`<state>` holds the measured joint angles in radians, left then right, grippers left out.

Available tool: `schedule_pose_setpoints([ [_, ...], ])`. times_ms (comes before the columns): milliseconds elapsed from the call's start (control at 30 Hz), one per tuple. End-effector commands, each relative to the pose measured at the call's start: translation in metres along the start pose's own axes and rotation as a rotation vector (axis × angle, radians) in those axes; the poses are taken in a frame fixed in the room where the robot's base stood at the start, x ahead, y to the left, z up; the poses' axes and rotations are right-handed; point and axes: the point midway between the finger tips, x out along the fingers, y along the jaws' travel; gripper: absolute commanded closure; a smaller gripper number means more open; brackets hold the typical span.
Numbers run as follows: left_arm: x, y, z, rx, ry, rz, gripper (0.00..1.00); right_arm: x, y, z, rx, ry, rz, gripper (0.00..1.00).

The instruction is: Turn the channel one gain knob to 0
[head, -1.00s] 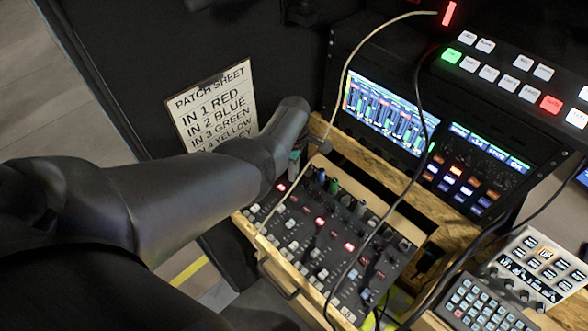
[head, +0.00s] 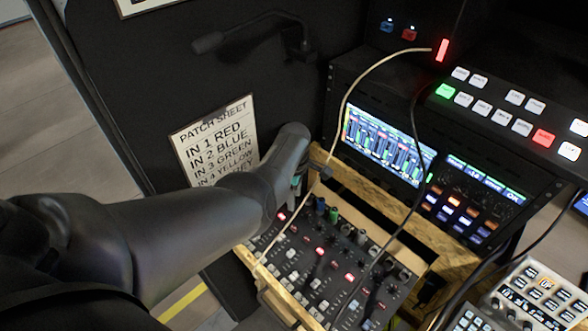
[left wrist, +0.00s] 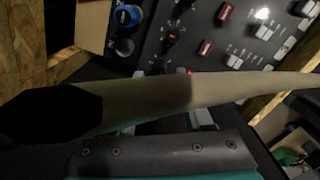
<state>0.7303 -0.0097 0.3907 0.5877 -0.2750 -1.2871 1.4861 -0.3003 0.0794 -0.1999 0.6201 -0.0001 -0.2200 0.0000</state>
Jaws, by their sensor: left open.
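The mixer panel (head: 335,262) lies in a wooden frame in the head view, with knobs along its far edge and red and white buttons nearer. My left gripper (head: 297,184) is at its far left corner, largely hidden by my own arm. I cannot tell which knob is channel one gain; that corner is covered in the head view. In the left wrist view a blue-capped knob (left wrist: 128,16) and a dark knob (left wrist: 124,46) show beyond the open, empty left gripper (left wrist: 163,74). A beige cable (left wrist: 225,88) crosses in front of its fingers. My right gripper is out of view.
The beige cable also arches over the mixer in the head view (head: 344,100). A black cable (head: 416,150) hangs across the rack screens. Wooden edges (head: 435,262) border the mixer. A patch sheet (head: 215,140) is on the dark wall behind my arm.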

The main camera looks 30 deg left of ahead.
Motion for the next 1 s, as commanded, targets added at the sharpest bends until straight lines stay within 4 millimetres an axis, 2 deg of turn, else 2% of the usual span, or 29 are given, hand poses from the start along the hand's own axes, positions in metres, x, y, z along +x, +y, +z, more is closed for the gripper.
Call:
schedule_pose_setpoints([
  [33,-0.012,0.000,0.001,0.000,0.000,0.001,0.49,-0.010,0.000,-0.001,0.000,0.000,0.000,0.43],
  [200,-0.043,0.000,0.000,0.001,0.000,0.002,0.49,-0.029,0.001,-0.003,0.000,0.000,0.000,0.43],
  [600,-0.112,0.000,0.000,0.000,0.000,0.002,0.49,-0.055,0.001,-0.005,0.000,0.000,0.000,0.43],
  [800,-0.131,0.000,0.000,0.000,0.000,0.000,0.49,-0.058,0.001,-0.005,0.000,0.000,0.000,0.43],
  [1000,-0.135,-0.001,0.000,0.000,0.001,-0.002,0.49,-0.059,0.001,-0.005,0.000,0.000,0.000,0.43],
])
